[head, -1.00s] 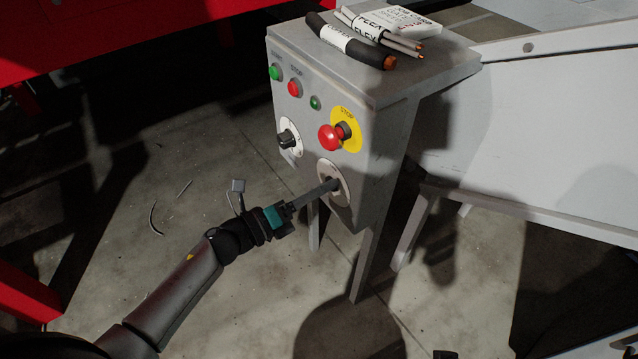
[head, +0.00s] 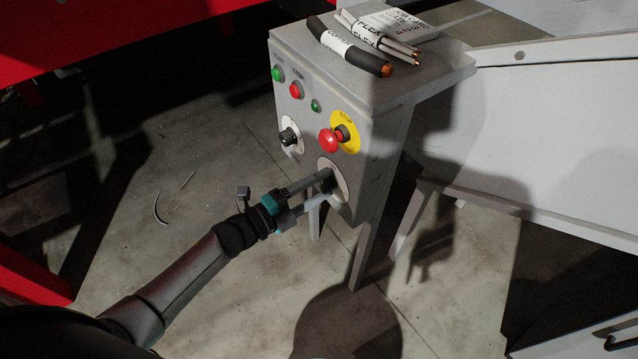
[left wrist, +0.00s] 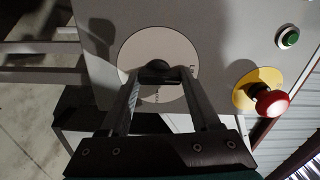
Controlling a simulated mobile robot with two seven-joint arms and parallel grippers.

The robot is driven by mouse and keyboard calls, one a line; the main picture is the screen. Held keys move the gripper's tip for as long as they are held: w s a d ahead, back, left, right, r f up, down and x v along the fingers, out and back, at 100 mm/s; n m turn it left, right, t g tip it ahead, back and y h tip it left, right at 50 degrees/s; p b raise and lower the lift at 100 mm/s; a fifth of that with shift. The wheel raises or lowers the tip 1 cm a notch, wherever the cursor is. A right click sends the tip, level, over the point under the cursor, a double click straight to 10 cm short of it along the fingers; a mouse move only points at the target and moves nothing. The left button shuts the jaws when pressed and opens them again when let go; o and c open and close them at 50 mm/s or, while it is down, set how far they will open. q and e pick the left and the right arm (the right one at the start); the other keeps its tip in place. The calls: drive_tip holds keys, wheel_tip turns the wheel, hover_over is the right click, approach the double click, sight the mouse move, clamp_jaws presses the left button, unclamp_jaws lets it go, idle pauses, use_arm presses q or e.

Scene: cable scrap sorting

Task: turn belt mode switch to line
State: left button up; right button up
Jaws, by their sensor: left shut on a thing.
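The grey control box (head: 360,190) carries a lower rotary switch with a black knob (head: 327,179) on a pale round plate (head: 340,180). My left gripper (head: 323,184) reaches it from the lower left and is shut on the knob. In the left wrist view the two fingers (left wrist: 160,80) lie either side of the black knob (left wrist: 157,68), in front of the round plate (left wrist: 180,50). The marks on the plate are too small and partly hidden to read, so I cannot tell the knob's setting. My right gripper is not in view.
A second black rotary switch (head: 289,137) sits up and left. A red stop button (head: 329,140) on a yellow plate is just above the gripped switch. Green (head: 278,74) and red (head: 296,90) buttons are higher. Cable pieces (head: 350,47) lie on the box top.

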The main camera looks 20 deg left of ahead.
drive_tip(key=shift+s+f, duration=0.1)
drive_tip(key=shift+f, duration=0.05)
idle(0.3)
use_arm(q)
drive_tip(key=o, duration=1.4)
drive_tip(key=shift+c, duration=0.2)
drive_tip(key=shift+s, duration=0.1)
drive_tip(key=shift+s+a, duration=0.25)
drive_tip(key=p+v, duration=0.2)
drive_tip(key=v, duration=1.2)
drive_tip(key=shift+s+a, duration=0.15)
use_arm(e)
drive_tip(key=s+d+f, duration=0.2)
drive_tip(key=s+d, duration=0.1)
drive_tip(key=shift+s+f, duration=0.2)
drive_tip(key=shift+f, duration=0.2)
use_arm(q)
drive_tip(key=shift+p, duration=0.35)
